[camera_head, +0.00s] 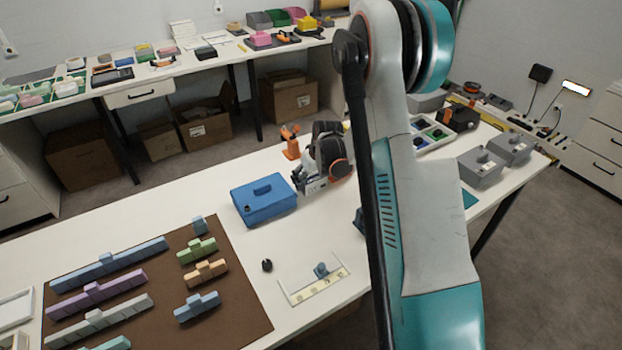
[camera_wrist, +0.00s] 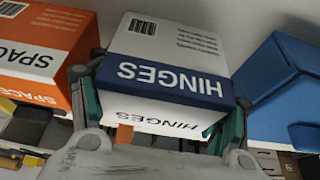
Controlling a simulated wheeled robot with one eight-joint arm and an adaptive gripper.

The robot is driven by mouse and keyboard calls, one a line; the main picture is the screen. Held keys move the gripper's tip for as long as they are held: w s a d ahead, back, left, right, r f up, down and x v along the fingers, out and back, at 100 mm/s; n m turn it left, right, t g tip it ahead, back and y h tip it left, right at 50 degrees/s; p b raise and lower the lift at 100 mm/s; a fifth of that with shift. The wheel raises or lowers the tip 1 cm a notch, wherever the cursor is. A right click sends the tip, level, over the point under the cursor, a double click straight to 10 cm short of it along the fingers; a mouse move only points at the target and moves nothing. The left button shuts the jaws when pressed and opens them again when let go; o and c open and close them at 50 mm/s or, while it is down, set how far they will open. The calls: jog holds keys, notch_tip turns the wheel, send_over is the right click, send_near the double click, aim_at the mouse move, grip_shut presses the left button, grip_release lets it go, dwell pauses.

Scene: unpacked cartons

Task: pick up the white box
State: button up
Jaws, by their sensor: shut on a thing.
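The white box (camera_wrist: 175,42) fills the middle of the wrist view. It has a dark blue band with the word HINGES, upside down to me, and a barcode on its white upper face. My gripper (camera_wrist: 166,90) is shut on it, with one dark teal finger at its left side and one at its right. My wrist housing covers the lower part of the view, so the box's underside is hidden. I cannot make out the white box or my fingertips in the head view, where my arm blocks part of the table.
An orange SPACERS box (camera_wrist: 38,50) stands close on the left, and a blue box-like thing (camera_wrist: 280,85) on the right.

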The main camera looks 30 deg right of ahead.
jog(key=shift+r, duration=0.1)
notch_tip(320, 180, up, 20)
jog(key=p, duration=0.6)
